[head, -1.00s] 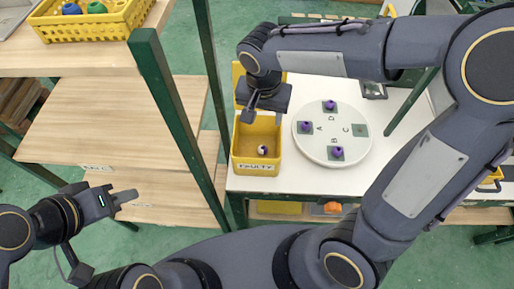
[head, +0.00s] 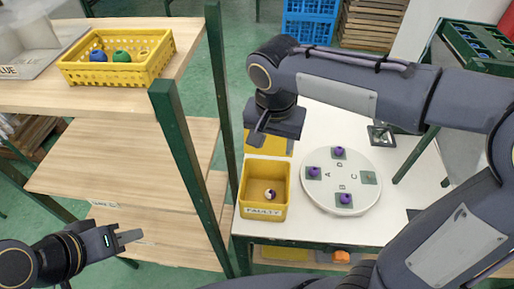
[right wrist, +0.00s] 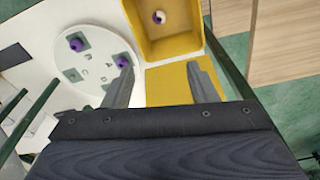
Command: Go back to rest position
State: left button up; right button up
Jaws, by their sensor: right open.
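My right gripper (head: 259,137) is over the white table, just behind the yellow bin labelled FAULTY (head: 264,211). In the right wrist view its two fingers (right wrist: 163,85) are apart with nothing between them. A white and purple piece (head: 270,194) lies in the FAULTY bin and also shows in the right wrist view (right wrist: 159,17). My left gripper (head: 130,237) is at the lower left, near the wooden shelves; its fingers look close together, and I cannot tell whether they are parted.
A round white board (head: 341,199) holds purple pieces on pads A, B and D; pad C (head: 369,177) looks empty. A yellow basket (head: 118,70) with coloured pieces stands on the upper left shelf. Green posts (head: 190,172) rise between shelves and table.

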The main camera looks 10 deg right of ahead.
jog(key=s+d+f+n+t+y, duration=0.2)
jog(key=s+d, duration=0.3)
jog(key=s, duration=0.2)
jog(key=s+d+f+n+t+y, duration=0.1)
jog(key=s+d, duration=0.3)
jog(key=s, duration=0.4)
jog(key=shift+d+f+n+t+y, duration=0.35)
jog(key=shift+f+n+t+y, duration=0.1)
jog(key=shift+t+y, duration=0.25)
jog(key=shift+s, duration=0.1)
